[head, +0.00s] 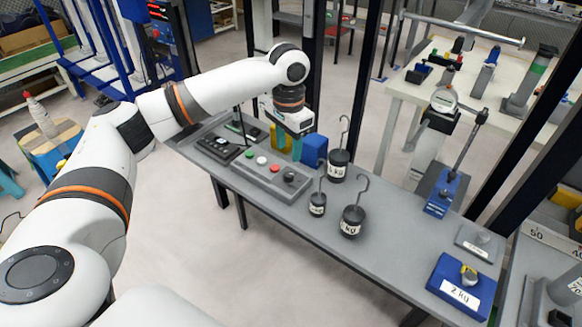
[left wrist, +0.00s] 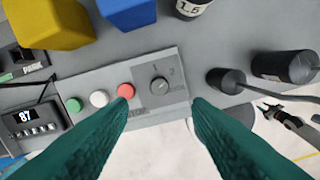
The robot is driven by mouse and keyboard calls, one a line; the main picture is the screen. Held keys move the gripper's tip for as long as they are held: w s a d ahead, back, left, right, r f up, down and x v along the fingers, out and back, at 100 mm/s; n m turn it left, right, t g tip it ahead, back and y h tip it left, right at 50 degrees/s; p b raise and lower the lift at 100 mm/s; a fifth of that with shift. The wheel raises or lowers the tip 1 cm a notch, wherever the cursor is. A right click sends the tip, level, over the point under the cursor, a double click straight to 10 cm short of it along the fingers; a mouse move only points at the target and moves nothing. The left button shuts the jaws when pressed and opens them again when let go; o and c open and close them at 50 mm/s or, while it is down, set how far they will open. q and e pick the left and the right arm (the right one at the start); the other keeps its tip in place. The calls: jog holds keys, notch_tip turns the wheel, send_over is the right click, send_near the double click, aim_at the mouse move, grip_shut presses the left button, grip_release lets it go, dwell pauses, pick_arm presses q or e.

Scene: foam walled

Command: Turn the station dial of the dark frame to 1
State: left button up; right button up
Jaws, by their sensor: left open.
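In the head view the dial (head: 289,177) sits on the panel on the grey bench, near the dark upright posts (head: 313,60). My left gripper (head: 287,147) is above the bench behind the panel. In the left wrist view its teal fingers (left wrist: 159,108) are open and empty, apart on either side below the dial. My right gripper is not in view.
The panel also has green, white and red (left wrist: 125,91) buttons. A yellow block (left wrist: 48,22) and a blue block (left wrist: 127,12) stand behind it. Several dark weights (head: 352,220) stand right of the dial. A meter (left wrist: 38,125) sits at the panel's left.

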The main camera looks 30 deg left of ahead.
aim_at(289, 174)
pick_arm(q)
notch_tip(289, 174, down, 4)
jog(key=shift+r, duration=0.1)
notch_tip(289, 174, down, 4)
jog(key=shift+w+r, duration=0.1)
jog(key=shift+r, duration=0.05)
jog(key=shift+f, duration=0.45)
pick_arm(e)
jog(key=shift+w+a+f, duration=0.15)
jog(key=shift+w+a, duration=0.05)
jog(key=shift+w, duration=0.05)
pick_arm(q)
grip_shut()
jog(key=shift+r+p, duration=0.25)
jog(key=shift+p, duration=0.4)
jog(key=n+p, duration=0.9)
jog(key=p, duration=0.8)
jog(key=shift+n, duration=0.3)
jog(key=shift+f+n+p, duration=0.15)
jog(key=shift+n+p, duration=1.05)
jog(key=shift+p, duration=0.1)
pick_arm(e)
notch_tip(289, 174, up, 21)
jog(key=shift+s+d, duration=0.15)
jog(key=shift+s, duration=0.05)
